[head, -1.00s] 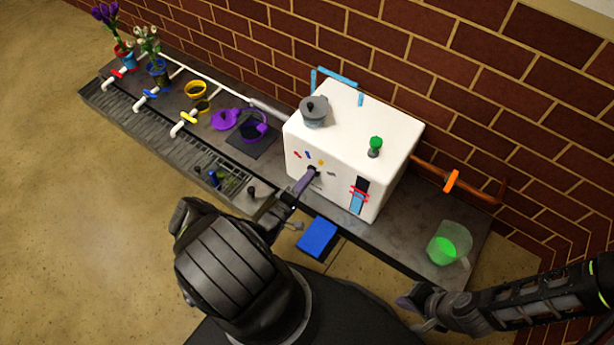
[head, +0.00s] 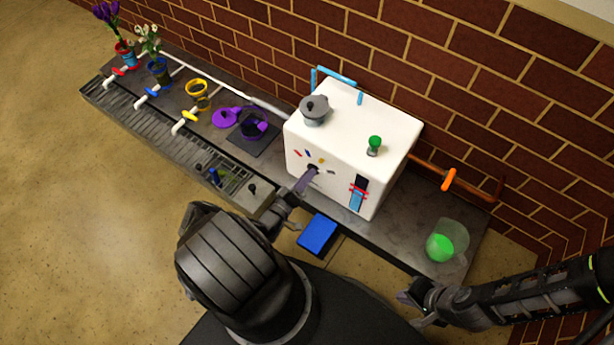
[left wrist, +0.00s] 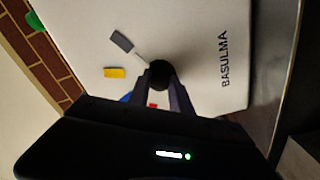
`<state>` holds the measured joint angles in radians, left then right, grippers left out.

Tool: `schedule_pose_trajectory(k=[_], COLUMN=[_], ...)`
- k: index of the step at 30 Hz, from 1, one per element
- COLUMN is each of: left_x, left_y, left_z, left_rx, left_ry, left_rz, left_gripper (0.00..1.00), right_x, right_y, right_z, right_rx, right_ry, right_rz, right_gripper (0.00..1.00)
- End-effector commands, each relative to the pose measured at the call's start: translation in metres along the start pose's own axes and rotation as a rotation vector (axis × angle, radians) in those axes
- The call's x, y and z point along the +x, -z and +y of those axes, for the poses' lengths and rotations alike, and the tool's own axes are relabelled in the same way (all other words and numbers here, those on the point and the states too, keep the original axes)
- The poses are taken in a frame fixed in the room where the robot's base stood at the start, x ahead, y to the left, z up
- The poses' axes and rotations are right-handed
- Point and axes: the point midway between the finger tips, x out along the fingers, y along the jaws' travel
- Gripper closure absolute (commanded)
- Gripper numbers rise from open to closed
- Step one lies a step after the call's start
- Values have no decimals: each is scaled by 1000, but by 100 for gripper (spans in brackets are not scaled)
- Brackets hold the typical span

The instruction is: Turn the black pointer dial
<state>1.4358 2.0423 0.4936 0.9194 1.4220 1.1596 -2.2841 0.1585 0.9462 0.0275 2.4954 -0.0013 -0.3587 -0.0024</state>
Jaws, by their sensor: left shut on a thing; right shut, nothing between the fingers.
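The black pointer dial (left wrist: 160,72) is on the front face of the white box (head: 350,135). It shows as a dark round knob in the left wrist view, with a thin pale pointer towards a grey mark (left wrist: 122,41). In the head view the dial (head: 313,168) is partly hidden by my gripper. My left gripper (head: 309,174) has its fingers at the dial, one on each side, shut on it. My right gripper (head: 405,297) is shut and empty, low at the right, away from the box.
Coloured marks, including a yellow one (left wrist: 114,72), lie around the dial. A grey lidded pot (head: 314,112) and a green knob (head: 375,143) are on the box top. A blue block (head: 317,234) is below the box. A clear jug with green liquid (head: 446,243) stands right.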

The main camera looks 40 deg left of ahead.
Motion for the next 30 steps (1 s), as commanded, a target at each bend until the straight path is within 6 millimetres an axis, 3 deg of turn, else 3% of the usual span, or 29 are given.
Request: schedule_pose_trajectory(k=[3,4,12,22,30], left_x=[0,0,0,-4,-41], left_y=[-1,-1,0,0,1], left_z=[0,0,0,0,0], left_rx=[-1,-1,-1,-1,-1], left_ry=[1,1,0,1,3], left_rz=[-2,-2,-1,0,1], left_gripper=[100,74,53,53,53], right_x=[0,0,0,-1,-9], right_y=[0,0,0,0,0], right_z=[0,0,0,0,-4], right_rx=[0,0,0,0,-1], right_ry=[0,0,0,0,0], right_rz=[0,0,0,0,0], right_gripper=[100,100,100,100,100])
